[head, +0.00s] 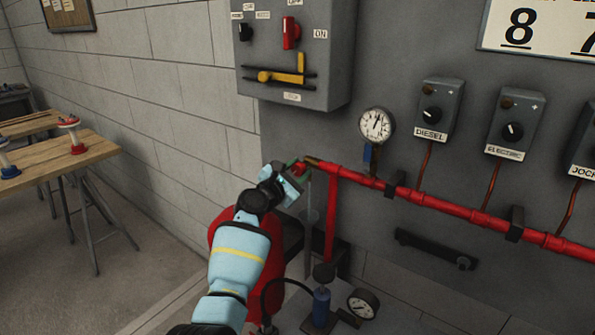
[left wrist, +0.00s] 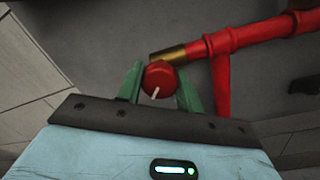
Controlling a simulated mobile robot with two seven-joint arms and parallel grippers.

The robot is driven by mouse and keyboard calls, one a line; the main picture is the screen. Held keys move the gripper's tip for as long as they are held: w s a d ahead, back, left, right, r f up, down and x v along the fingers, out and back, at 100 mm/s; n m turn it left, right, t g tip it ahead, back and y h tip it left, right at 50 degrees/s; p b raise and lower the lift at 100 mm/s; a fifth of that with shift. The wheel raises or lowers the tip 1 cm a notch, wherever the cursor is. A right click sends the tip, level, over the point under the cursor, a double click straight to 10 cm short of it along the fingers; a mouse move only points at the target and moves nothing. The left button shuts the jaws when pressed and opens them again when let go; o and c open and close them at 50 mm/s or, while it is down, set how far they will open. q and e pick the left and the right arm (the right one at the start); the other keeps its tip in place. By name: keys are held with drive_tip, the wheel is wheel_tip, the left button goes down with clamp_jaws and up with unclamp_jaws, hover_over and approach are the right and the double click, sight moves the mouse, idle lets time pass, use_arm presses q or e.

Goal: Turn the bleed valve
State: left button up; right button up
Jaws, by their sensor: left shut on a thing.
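The bleed valve is a round red knob with a white mark, at the brass end of the red pipe (head: 460,215). In the left wrist view the red knob (left wrist: 159,78) sits between the two green fingers of my left gripper (left wrist: 158,88). The white mark points down and slightly left there. In the head view my left gripper (head: 297,172) is shut on the knob at the pipe's left end, and the gripper body partly hides it. The brass end (left wrist: 168,54) shows just behind the knob. My right gripper is not in view.
A pressure gauge (head: 376,125) stands above the pipe. A grey control box (head: 295,55) hangs above my left gripper. A hand pump (head: 321,305) with a second gauge (head: 363,303) stands below. Wooden tables (head: 50,165) are at the left. Floor between is clear.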

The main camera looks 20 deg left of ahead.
use_arm(q)
drive_tip(key=shift+n, duration=0.6)
drive_tip(key=shift+r, duration=0.1)
drive_tip(key=o, duration=1)
drive_tip(key=shift+v, duration=3.9)
